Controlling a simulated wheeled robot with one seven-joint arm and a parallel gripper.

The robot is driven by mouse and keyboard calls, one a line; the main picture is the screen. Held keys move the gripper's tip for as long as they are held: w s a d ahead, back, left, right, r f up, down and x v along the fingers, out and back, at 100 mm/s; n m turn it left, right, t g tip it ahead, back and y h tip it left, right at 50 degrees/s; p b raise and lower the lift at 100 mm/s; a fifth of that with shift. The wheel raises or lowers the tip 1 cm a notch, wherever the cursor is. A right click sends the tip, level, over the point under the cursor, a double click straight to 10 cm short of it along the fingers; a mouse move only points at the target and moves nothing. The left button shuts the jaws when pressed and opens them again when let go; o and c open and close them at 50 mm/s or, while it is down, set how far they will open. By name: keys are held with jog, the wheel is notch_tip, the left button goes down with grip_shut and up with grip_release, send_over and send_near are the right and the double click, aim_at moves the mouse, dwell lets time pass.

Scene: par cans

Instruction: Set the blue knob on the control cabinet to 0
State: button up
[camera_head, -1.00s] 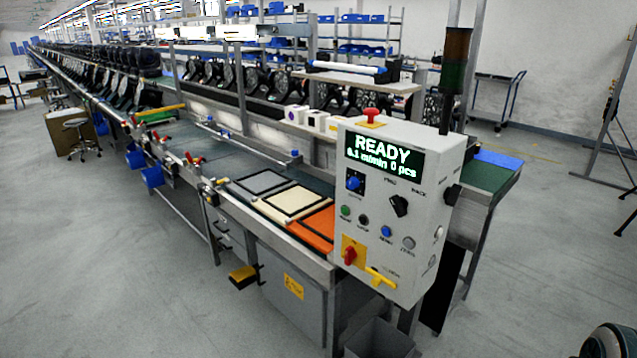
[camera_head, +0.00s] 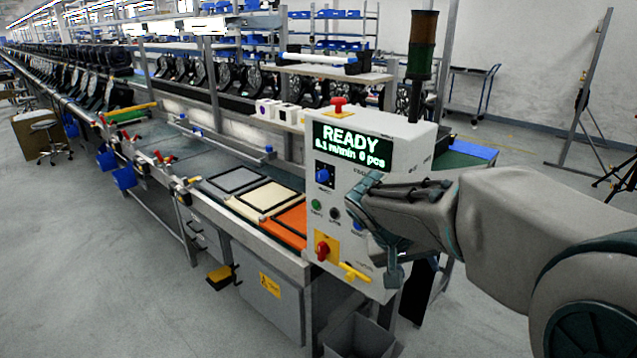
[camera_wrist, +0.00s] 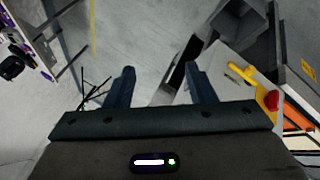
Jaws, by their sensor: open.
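The control cabinet (camera_head: 408,143) stands at the end of the line in the head view, its display reading READY, 0.1 m/min, 0 pcs. The blue knob (camera_head: 323,174) sits on a dark plate below the display's left part. The knob's exact setting is too small to read. My gripper (camera_head: 372,228) is in front of the cabinet's right side, right of and lower than the knob, and hides the right-hand controls. In the wrist view my gripper's two fingers (camera_wrist: 157,88) are spread with nothing between them.
A red mushroom button (camera_head: 338,104) is on the cabinet's top. A red switch (camera_head: 322,249) and a yellow handle (camera_head: 354,271) are low on its face. A signal tower (camera_head: 421,60) rises behind. A grey bin (camera_head: 358,338) stands below.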

jog(key=w+a+t+h, duration=0.2)
jog(key=w+a, duration=0.3)
jog(key=w, duration=0.2)
jog(key=t+h+b, duration=0.2)
jog(key=t+b, duration=0.1)
jog(key=t, duration=0.7)
send_near(319, 177)
jog(key=p+x, duration=0.4)
jog(key=x, duration=0.3)
jog(key=shift+w, duration=0.15)
jog(key=shift+p+x, duration=0.35)
jog(key=shift+x, duration=0.45)
jog(key=shift+c, duration=0.3)
jog(key=c, duration=0.9)
